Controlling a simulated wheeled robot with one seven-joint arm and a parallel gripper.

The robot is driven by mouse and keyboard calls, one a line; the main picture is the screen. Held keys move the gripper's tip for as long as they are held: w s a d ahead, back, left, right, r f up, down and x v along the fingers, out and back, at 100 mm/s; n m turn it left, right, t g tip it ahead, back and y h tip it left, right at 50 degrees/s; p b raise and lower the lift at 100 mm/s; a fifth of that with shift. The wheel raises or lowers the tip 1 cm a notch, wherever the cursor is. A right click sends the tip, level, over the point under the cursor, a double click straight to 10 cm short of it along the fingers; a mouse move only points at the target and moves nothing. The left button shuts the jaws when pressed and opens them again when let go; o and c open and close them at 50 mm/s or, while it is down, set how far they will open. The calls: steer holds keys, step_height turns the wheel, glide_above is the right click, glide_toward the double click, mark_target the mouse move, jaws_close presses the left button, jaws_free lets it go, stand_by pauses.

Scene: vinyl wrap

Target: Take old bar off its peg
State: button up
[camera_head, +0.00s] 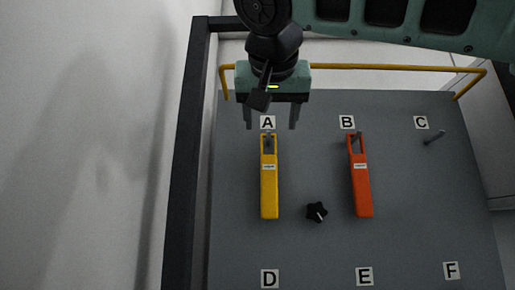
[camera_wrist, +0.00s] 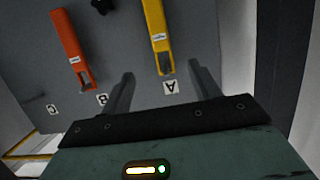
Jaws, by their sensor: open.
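A yellow bar (camera_head: 269,190) hangs by its slotted top end on the peg under label A. An orange bar (camera_head: 361,190) hangs the same way under label B. Each bears a small white sticker too small to read, so I cannot tell which is the old bar. My gripper (camera_head: 271,124) is open and empty, its fingers either side of label A, near the top of the yellow bar. In the wrist view, the yellow bar's top end (camera_wrist: 158,38) shows beyond and between the open fingers (camera_wrist: 162,75), apart from them. The orange bar (camera_wrist: 68,42) is to the left there.
The grey board (camera_head: 400,230) carries a bare peg (camera_head: 434,137) by label C and a black star knob (camera_head: 317,212) between the bars. Labels D, E and F are lower down. A yellow rail (camera_head: 400,67) runs along the top; a dark frame post (camera_head: 186,150) stands at left.

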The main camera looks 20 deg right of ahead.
mark_target(269, 157)
steer(key=p+x, duration=0.5)
steer(key=x, duration=1.2)
steer(key=c, duration=1.2)
steer(key=shift+o, duration=0.2)
steer(key=shift+r+p, duration=0.5)
steer(key=shift+r, duration=0.3)
